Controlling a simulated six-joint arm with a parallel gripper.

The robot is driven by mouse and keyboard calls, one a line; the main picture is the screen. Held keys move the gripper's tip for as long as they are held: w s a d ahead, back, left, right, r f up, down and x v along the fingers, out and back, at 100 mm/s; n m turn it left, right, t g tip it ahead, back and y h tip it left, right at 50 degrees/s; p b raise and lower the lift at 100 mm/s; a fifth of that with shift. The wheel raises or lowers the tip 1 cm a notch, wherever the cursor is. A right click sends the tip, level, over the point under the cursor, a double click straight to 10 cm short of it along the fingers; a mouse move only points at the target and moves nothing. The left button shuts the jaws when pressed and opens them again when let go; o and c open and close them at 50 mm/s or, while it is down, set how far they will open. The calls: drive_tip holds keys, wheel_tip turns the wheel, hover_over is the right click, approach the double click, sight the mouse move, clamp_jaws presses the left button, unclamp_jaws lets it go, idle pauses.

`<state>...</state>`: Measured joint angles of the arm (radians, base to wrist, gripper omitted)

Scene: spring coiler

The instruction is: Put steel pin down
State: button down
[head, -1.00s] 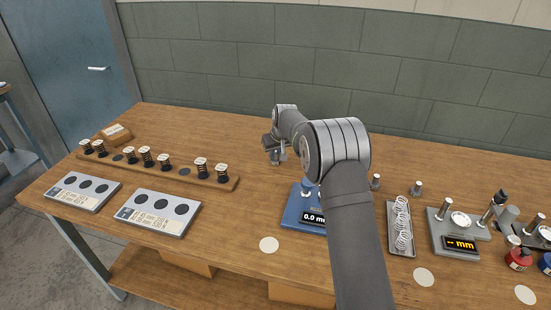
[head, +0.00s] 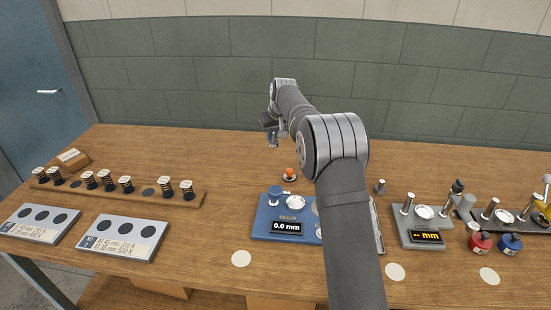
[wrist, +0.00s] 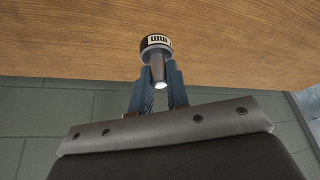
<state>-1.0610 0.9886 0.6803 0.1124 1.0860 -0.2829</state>
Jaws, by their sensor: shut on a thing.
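My gripper (wrist: 159,80) is shut on the steel pin (wrist: 158,68). In the wrist view the pin's bright metal shank sits between the two blue-grey fingers. A wider dark collar with a white label lies beyond the fingertips, against the wood of the table. In the head view my gripper (head: 270,124) is at the back of the table, near the wall. The pin (head: 272,142) shows small below it. I cannot tell whether the pin touches the table.
An orange-topped piece (head: 289,175) and a blue gauge (head: 270,228) reading 0.0 mm stand nearer. A wooden spring rack (head: 170,197) is left. A grey gauge (head: 425,222) and another short pin (head: 380,187) are right.

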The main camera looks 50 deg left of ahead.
drive_tip(key=w+d+m, duration=0.2)
drive_tip(key=w+d, duration=0.5)
drive_tip(key=w, duration=0.5)
drive_tip(key=shift+t, duration=0.3)
drive_tip(key=s+a+f, duration=0.1)
drive_tip(key=a+f, duration=0.1)
drive_tip(key=a, duration=0.1)
drive_tip(key=s+a+f, duration=0.2)
drive_tip(key=a, duration=0.1)
drive_tip(key=s+a+f, duration=0.2)
drive_tip(key=a, duration=0.2)
drive_tip(key=shift+s+a+f, duration=0.1)
drive_tip(key=shift+s+f, duration=0.05)
drive_tip(key=shift+f, duration=1.95)
drive_tip(key=shift+f, duration=0.15)
drive_tip(key=c, duration=1.4)
unclamp_jaws()
drive_tip(key=v, duration=1.2)
